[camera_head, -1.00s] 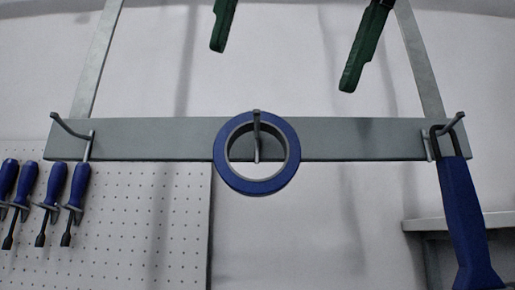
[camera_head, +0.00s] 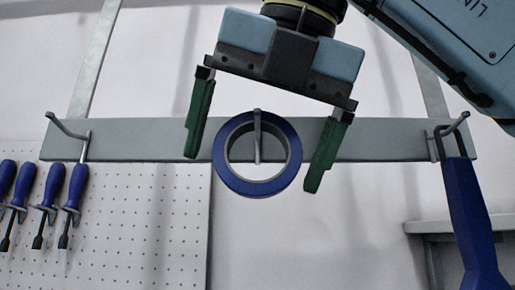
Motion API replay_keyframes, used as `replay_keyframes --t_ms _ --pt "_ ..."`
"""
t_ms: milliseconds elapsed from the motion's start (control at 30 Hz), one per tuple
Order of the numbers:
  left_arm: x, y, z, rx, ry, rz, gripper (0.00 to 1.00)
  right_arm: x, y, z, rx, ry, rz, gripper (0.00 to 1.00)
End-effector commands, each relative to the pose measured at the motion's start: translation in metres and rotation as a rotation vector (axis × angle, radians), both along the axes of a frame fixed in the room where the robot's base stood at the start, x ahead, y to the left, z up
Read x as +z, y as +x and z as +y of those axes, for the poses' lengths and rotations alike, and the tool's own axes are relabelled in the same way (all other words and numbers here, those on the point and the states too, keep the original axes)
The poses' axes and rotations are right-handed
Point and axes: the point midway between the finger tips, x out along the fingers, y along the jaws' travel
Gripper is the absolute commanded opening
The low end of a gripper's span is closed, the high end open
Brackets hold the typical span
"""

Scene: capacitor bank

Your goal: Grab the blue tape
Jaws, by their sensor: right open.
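The blue tape (camera_head: 229,176) is a ring with a grey inner core. It hangs on a metal hook (camera_head: 257,135) at the middle of a grey horizontal bar. My right gripper (camera_head: 254,172) comes down from the top with its two green fingers spread wide. One finger is to the left of the tape and the other to its right, with a small gap visible on each side. The gripper is open and holds nothing. How far it is from the tape in depth is hard to tell. My left gripper is not in view.
The grey bar (camera_head: 378,139) has hooks at both ends. Several blue screwdrivers (camera_head: 47,190) hang on the white pegboard (camera_head: 150,220) at left. Below the tape is free room.

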Motion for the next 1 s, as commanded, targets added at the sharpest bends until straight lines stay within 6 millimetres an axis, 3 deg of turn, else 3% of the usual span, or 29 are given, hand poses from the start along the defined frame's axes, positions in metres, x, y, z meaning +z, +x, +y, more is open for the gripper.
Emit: replay_keyframes --t_ms 67,433,767,1000 --pt "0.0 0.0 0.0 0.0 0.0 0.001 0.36 0.0 0.0 0.0 0.0 0.0 0.0 0.95" --pt "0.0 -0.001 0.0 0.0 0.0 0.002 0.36 0.0 0.0 0.0 0.0 0.0 0.0 0.49" --pt "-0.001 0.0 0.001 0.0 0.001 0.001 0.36 0.002 0.0 0.0 -0.001 -0.001 0.0 0.49" --pt "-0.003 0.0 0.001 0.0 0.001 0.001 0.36 0.015 -0.001 0.0 -0.002 0.0 0.0 0.49"
